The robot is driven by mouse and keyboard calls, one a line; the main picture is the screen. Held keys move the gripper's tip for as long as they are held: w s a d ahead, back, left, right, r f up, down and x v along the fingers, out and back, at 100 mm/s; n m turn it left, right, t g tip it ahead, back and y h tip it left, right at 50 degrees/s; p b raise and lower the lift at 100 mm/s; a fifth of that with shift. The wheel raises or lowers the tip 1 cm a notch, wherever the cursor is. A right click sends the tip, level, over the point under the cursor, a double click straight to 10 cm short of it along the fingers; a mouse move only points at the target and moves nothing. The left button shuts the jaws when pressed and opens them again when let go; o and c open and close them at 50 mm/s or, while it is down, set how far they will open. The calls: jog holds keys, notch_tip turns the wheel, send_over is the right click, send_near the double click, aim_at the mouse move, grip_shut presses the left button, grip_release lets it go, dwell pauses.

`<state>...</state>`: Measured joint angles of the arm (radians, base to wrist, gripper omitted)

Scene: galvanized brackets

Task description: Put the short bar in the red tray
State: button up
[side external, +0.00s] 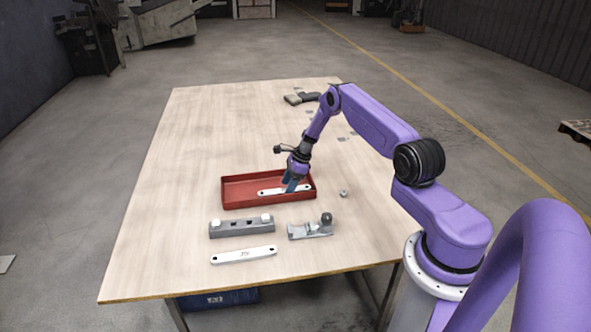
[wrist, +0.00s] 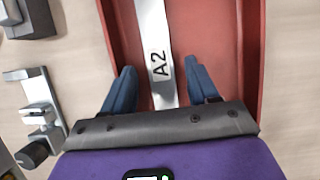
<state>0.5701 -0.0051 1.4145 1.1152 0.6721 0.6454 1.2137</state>
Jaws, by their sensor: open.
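A pale flat bar marked A2 (wrist: 157,38) lies inside the red tray (wrist: 248,80), between my gripper's fingers. In the side view this bar (side external: 268,192) lies lengthwise in the red tray (side external: 240,204), towards its right side, and looks to be on the floor. My gripper (side external: 289,186) is low over the tray. In the wrist view my gripper (wrist: 160,70) is open, its blue fingers apart on both sides of the bar. A second pale bar (side external: 243,255) lies on the table in front; it looks slightly longer, but it is nearer the camera.
A grey block with pale knobs (side external: 241,228) and a grey clamp-like fixture (side external: 312,230) stand between the tray and the front bar. A small grey piece (side external: 344,194) lies right of the tray. A dark tool (side external: 300,98) lies at the back. The table's left side is clear.

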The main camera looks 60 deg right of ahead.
jog(key=v, duration=1)
jog(key=a+r+n+g, duration=0.2)
jog(key=a+r+n, duration=0.65)
jog(key=a, duration=0.65)
jog(key=s+a+r+n+g, duration=0.1)
jog(key=s+a+r+n, duration=0.25)
jog(key=a, duration=0.35)
jog(key=s+a+r+n, duration=0.3)
jog(key=a+r+n, duration=0.15)
jog(key=a, duration=0.35)
jog(key=s+a+r+n+h, duration=0.1)
jog(key=s+a+r+n, duration=0.25)
jog(key=s+n, duration=0.35)
jog(key=s+a+r+n+h, duration=0.15)
jog(key=s+a+n, duration=0.3)
jog(key=s, duration=0.45)
jog(key=s+d+r+n, duration=0.1)
jog(key=s+d+n, duration=0.2)
jog(key=s+n, duration=0.8)
jog(key=s, duration=0.3)
jog(key=shift+s, duration=0.3)
